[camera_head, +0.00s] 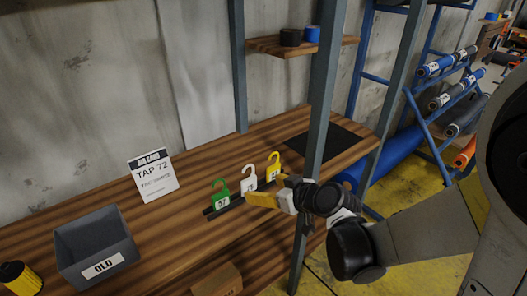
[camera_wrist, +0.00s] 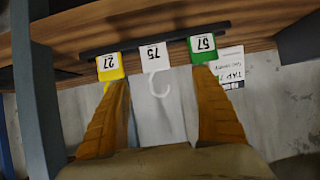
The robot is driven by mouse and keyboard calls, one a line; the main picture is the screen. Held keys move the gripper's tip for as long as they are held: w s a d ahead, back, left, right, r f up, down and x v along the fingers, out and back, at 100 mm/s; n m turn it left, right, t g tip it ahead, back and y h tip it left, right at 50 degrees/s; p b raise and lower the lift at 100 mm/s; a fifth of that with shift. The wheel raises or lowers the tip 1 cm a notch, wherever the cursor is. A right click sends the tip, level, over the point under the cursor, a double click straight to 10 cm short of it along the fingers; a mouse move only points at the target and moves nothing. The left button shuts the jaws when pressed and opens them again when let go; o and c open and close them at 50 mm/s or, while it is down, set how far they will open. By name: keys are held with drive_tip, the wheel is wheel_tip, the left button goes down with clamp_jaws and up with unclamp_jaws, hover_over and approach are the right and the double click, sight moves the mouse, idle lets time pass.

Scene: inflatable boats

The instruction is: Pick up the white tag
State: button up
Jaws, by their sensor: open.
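The white tag (camera_head: 249,180) with a hook top stands in a dark rack (camera_head: 224,207) on the wooden bench, between the green tag (camera_head: 220,194) and the yellow tag (camera_head: 273,167). In the wrist view, which is upside down, the white tag (camera_wrist: 152,54) reads 75 and lies centred beyond my fingertips. The yellow tag (camera_wrist: 110,67) reads 27 and the green tag (camera_wrist: 203,48) reads 57. My gripper (camera_head: 266,190) is open and empty, in front of the rack on its right side. Its two yellow fingers (camera_wrist: 158,78) spread wide on either side of the white tag's hook.
A blue-grey post (camera_head: 322,110) rises just right of my gripper. A dark mat (camera_head: 325,142) lies behind. A cardboard box (camera_head: 217,281) sits below.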

sight(250, 184)
drive_tip(key=x, duration=0.2)
drive_tip(key=b+x, duration=0.1)
drive_tip(key=x, duration=0.1)
drive_tip(key=b+x, duration=0.1)
drive_tip(key=x, duration=0.1)
drive_tip(key=shift+w+d+f, duration=0.1)
drive_tip(key=shift+w+d, duration=0.1)
drive_tip(key=shift+d, duration=0.05)
drive_tip(key=b+x, duration=0.2)
drive_tip(key=x, duration=0.3)
drive_tip(key=shift+w+d+f, duration=0.1)
drive_tip(key=shift+d+f, duration=0.05)
drive_tip(key=shift+f, duration=0.05)
drive_tip(key=c, duration=1.1)
